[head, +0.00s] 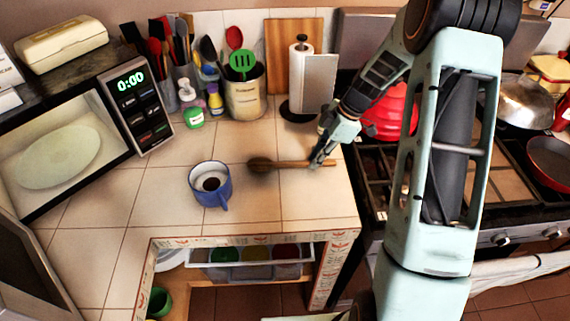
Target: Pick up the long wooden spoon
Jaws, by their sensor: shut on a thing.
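The long wooden spoon (285,164) is brown and lies lengthwise across the tiled counter, its round bowl to the left and its handle to the right. My gripper (318,160) reaches down from the upper right and is shut on the handle near its right end. The fingers hide a short part of the handle. The spoon looks level and at or very near the counter top; I cannot tell whether it still touches the tiles.
A blue mug (210,184) stands left of the spoon. Behind are a utensil crock (245,95), a paper towel holder (301,80) and a cutting board (281,45). A microwave (70,150) is at the left, the stove (480,200) at the right. Front counter tiles are clear.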

